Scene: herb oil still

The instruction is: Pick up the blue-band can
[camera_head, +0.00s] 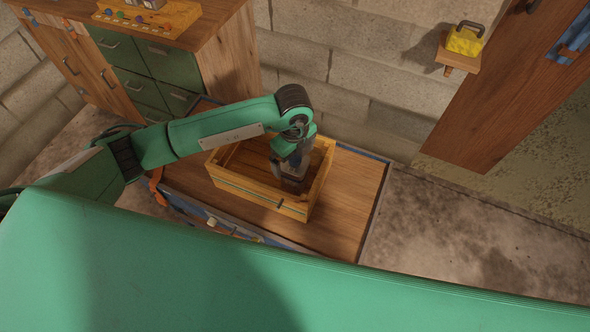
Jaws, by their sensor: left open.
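My green left arm comes in from the left and bends down over an open wooden crate (262,198). My left gripper (292,184) points down inside the crate, near its right part. It is open, but its fingertips are small and dark, and I cannot tell whether anything is between them. I cannot make out the blue-band can; the arm, gripper and crate walls hide part of the crate's inside. My right gripper is not in view.
The crate stands on a low wooden platform (345,205), with bare wood to its right. A cabinet with green drawers (170,65) stands at the back left. A yellow padlock (464,41) sits on a small wall shelf (458,61). A block wall runs behind.

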